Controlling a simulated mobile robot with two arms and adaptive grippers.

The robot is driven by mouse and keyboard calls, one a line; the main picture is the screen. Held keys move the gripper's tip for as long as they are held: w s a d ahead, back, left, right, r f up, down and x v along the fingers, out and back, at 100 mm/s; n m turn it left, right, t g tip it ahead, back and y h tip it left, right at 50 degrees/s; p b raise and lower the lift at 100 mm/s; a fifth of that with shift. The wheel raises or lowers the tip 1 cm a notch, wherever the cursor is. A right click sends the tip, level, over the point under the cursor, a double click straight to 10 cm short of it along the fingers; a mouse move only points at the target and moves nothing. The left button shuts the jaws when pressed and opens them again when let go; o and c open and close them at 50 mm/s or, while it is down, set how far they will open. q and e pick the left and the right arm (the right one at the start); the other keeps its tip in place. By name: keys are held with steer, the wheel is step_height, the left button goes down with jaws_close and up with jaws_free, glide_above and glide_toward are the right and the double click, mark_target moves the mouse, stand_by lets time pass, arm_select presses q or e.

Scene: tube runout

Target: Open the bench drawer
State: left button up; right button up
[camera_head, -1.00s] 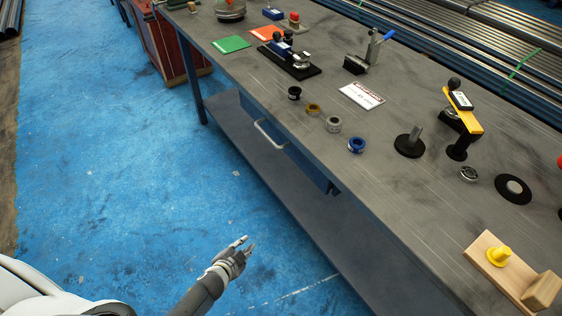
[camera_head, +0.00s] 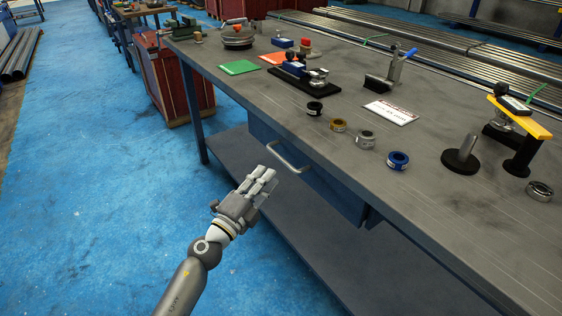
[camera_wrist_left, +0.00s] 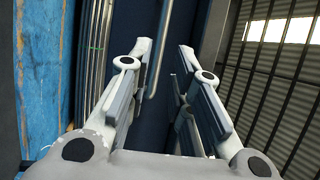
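The blue bench drawer (camera_head: 318,185) sits shut under the grey bench top. Its light metal bar handle (camera_head: 288,157) is on the front face. My left gripper (camera_head: 265,176) is just in front of and below the handle, apart from it as far as I can tell. There the handle bar (camera_wrist_left: 159,50) runs up the picture beyond the fingertips, lined up with the gap, against the dark drawer front (camera_wrist_left: 177,60). My right gripper is not in view.
The workbench top (camera_head: 290,110) holds several rings, a white card (camera_head: 390,112), a black-based fixture (camera_head: 306,80) and a yellow-armed stand (camera_head: 515,120). A lower shelf (camera_head: 240,160) runs beneath. A red cabinet (camera_head: 170,80) stands at the far end.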

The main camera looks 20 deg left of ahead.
mark_target(281, 157)
arm_select(q)
steer(key=x, duration=0.8)
steer(key=shift+w+d, duration=0.1)
steer(key=shift+w, duration=0.15)
steer(key=shift+c, duration=0.2)
jaws_close()
